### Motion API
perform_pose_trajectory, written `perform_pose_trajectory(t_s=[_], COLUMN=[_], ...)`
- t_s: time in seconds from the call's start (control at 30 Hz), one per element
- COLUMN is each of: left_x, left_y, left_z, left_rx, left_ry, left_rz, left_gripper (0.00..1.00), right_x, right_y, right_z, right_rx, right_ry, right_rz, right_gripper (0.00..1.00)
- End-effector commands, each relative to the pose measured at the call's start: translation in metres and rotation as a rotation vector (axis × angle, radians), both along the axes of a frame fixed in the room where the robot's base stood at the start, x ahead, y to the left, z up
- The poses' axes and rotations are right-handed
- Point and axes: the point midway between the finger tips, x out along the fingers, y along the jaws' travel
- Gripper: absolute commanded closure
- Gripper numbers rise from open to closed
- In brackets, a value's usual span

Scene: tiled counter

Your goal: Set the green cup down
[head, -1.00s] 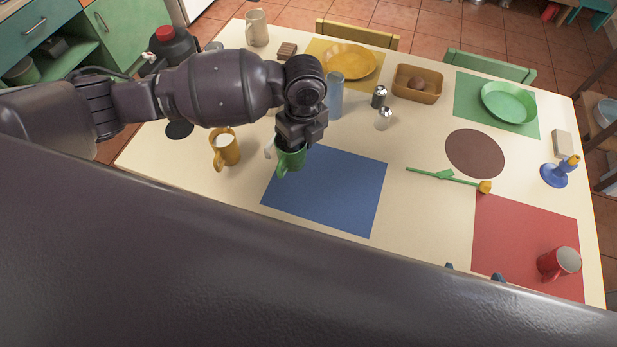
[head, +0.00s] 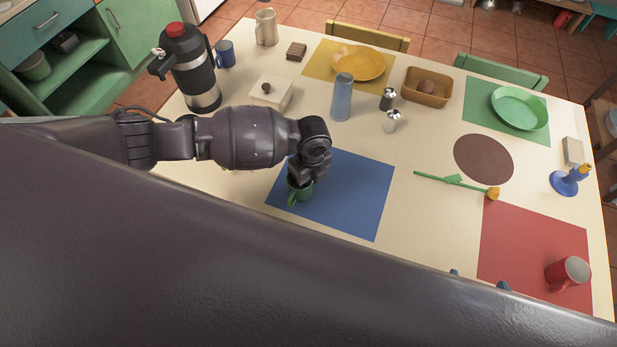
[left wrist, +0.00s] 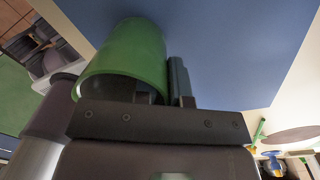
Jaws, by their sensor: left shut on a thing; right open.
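The green cup (head: 299,194) is over the left part of the blue mat (head: 345,205), with its handle towards the near side. I cannot tell whether its base touches the mat. My left gripper (head: 303,182) is shut on the cup from above and hides most of it. In the left wrist view the cup's green wall (left wrist: 128,55) is between the fingers, with one dark finger beside it and the blue mat (left wrist: 225,45) beyond. Only the fingertips of my right gripper (head: 478,279) show, apart and empty, at the near table edge.
A black flask (head: 193,75), blue mug (head: 225,53) and white box (head: 271,93) stand behind my left arm. A blue-grey cylinder (head: 342,98) and shakers (head: 389,112) stand beyond the mat. The mat's right half is clear.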

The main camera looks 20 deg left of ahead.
Motion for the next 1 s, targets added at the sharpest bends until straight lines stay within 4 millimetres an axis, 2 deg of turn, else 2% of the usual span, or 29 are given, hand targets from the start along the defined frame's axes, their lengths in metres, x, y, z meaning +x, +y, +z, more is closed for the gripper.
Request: perform_pose_trajectory(t_s=[0.47,0.5,0.63,1.0], left_x=[0.0,-0.0001,0.0,0.0002], left_y=[0.0,0.0,0.0001,0.0003], left_z=[-0.0087,-0.0085,-0.0081,-0.0037], left_rx=[-0.001,-0.001,-0.001,0.0], left_ry=[-0.001,-0.001,-0.001,-0.001], left_rz=[-0.001,-0.001,-0.001,0.0], left_gripper=[1.0,0.84,0.64,0.63], right_x=[0.0018,0.002,0.0025,0.0026], right_y=[0.0003,0.0004,0.0004,0.0004], right_z=[-0.0005,0.0,0.0005,0.0027], right_rx=[0.0,0.0,0.0,0.0], right_ry=[-0.004,-0.004,-0.005,-0.006], right_rz=[0.002,0.002,0.002,0.002], right_gripper=[0.03,0.03,0.03,0.03])
